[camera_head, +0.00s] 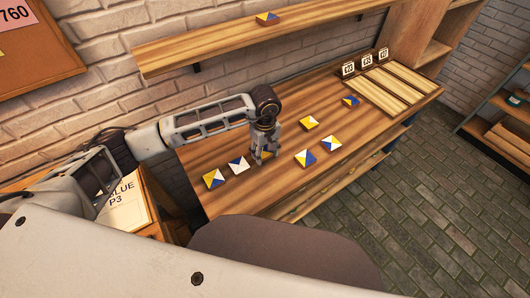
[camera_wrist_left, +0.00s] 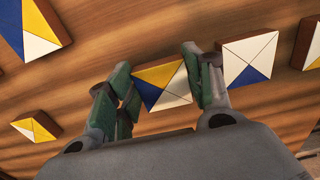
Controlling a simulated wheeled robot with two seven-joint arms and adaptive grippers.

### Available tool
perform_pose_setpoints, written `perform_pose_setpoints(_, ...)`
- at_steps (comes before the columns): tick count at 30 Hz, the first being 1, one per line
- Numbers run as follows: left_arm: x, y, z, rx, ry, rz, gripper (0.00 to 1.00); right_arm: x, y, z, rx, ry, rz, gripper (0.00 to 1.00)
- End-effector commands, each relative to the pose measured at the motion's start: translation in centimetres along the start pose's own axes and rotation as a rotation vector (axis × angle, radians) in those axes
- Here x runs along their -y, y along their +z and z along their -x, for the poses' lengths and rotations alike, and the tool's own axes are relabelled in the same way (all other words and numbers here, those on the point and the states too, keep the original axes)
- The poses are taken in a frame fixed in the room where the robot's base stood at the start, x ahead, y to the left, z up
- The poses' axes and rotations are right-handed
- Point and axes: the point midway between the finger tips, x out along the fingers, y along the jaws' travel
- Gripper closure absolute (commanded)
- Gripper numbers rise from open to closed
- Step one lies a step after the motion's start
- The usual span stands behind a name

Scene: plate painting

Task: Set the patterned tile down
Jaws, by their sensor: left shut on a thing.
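My left gripper (camera_head: 263,158) is over the wooden table, between the tiles on its left half. In the left wrist view the left gripper (camera_wrist_left: 165,88) has its two fingers on opposite sides of a patterned tile (camera_wrist_left: 162,86) with yellow, blue and white triangles. In the head view the fingers hide most of this held tile (camera_head: 266,155). It is at or just above the table; I cannot tell whether it touches. A white and blue tile (camera_wrist_left: 247,60) lies close beside the gripper. My right gripper is not in view.
A shelf (camera_head: 220,40) above holds one tile (camera_head: 267,18).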

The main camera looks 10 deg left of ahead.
Motion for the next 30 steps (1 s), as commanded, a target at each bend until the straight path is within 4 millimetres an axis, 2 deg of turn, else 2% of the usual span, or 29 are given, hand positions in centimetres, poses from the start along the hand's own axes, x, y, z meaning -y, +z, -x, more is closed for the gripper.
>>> perform_pose_setpoints(3, 0.0, 0.0, -0.6, 0.000, 0.000, -0.001, 0.75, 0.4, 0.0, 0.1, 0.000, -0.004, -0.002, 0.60)
perform_pose_setpoints(12, 0.0, 0.0, -0.6, -0.001, 0.001, -0.001, 0.75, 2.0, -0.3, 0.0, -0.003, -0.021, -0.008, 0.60)
perform_pose_setpoints(19, 0.0, 0.0, -0.9, -0.001, 0.001, -0.001, 0.75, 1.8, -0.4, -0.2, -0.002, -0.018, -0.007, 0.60)
perform_pose_setpoints(20, 0.0, 0.0, -0.9, -0.001, 0.000, -0.001, 0.46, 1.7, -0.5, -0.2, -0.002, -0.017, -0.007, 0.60)
perform_pose_setpoints(21, 0.0, 0.0, -0.8, -0.001, 0.000, -0.001, 0.41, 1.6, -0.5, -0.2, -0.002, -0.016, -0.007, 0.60)
perform_pose_setpoints(24, 0.0, 0.0, -0.8, -0.001, 0.000, -0.001, 0.28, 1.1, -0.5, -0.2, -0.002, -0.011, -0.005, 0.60)
perform_pose_setpoints(30, 0.0, 0.0, -0.8, -0.001, 0.000, -0.001, 0.27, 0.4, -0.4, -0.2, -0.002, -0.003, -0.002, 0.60)
